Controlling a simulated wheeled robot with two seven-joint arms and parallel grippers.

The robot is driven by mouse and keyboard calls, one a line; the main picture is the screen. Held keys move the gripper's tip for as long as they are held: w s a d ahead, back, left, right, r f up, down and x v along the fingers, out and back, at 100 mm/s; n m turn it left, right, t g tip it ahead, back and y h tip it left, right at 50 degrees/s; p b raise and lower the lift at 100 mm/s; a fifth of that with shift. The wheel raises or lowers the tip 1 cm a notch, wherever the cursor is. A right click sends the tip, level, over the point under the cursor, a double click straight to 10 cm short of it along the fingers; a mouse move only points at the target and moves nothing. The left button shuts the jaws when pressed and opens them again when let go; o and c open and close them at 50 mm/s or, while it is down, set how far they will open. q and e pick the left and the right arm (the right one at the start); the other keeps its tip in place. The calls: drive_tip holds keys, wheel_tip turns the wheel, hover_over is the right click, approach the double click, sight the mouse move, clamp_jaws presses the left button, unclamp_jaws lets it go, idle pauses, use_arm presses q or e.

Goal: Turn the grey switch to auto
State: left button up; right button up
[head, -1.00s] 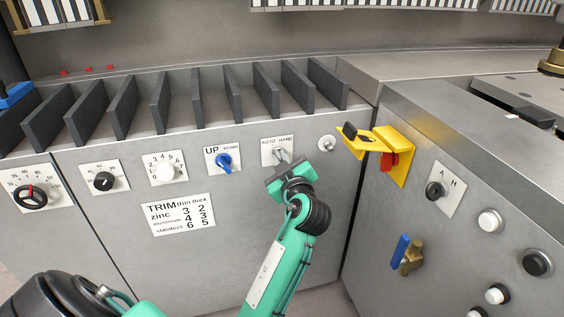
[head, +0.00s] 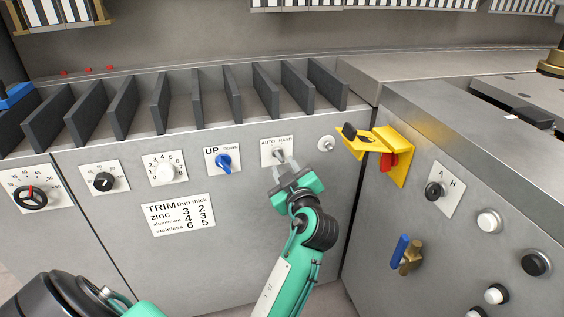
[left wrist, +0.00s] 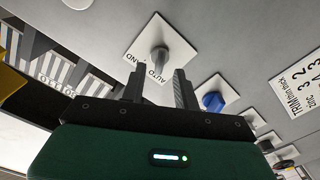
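The grey switch (head: 280,156) sits on a white plate lettered AUTO on the left and HAND on the right, on the cabinet front. My left gripper (head: 288,170) is just below and in front of it, apart from it. In the left wrist view the gripper (left wrist: 159,88) is open and empty, its two dark fingers spread. The grey switch (left wrist: 159,57) shows there beyond the fingertips, roughly in line with the gap between them. I cannot tell clearly which label the switch points at. My right gripper is not in view.
A blue switch (head: 223,161) labelled UP and DOWN is to the left. A small round metal knob (head: 326,143) is close on the right, then a yellow bracket with a red part (head: 389,161). Dark upright fins (head: 266,88) stand above. The panel below is clear.

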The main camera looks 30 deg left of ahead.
use_arm(q)
drive_tip(key=v, duration=0.3)
drive_tip(key=shift+s+d, duration=0.3)
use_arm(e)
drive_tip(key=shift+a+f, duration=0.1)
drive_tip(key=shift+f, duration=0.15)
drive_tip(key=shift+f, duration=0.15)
